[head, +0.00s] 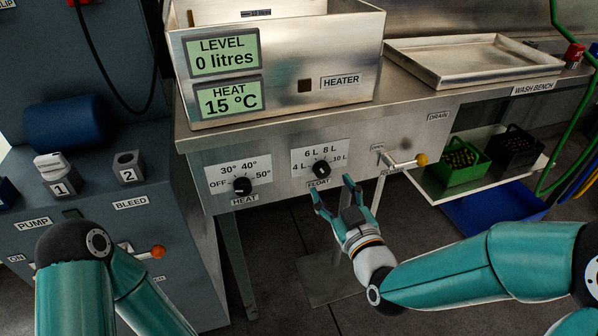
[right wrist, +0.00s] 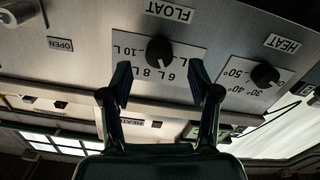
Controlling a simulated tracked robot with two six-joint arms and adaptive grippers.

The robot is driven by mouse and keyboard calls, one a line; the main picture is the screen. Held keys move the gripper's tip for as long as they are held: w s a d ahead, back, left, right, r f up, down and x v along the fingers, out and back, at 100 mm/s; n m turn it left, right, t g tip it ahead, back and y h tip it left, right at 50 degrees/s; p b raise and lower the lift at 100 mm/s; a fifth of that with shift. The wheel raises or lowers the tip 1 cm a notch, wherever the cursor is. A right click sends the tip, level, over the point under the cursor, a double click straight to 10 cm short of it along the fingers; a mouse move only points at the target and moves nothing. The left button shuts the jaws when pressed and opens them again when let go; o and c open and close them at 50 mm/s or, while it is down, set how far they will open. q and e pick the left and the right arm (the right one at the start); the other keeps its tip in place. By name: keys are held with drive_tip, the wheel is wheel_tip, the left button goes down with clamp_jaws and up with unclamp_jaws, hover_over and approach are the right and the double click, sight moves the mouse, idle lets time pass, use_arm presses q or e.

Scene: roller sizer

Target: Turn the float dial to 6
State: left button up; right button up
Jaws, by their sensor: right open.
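The float dial (head: 321,169) is a black round knob on a white scale plate marked 4 L, 6 L, 8 L and 10 L, above a FLOAT label.
The heat dial (head: 242,186) sits left of the float dial. A drain lever with an orange knob (head: 421,160) sticks out to the right, close to my right gripper. The tank (head: 275,60) above reads 0 litres and 15 °C. A blue-grey pump cabinet (head: 130,250) stands at the left.

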sight(323, 174)
drive_tip(key=shift+x, duration=1.9)
drive_tip(key=shift+r, duration=0.1)
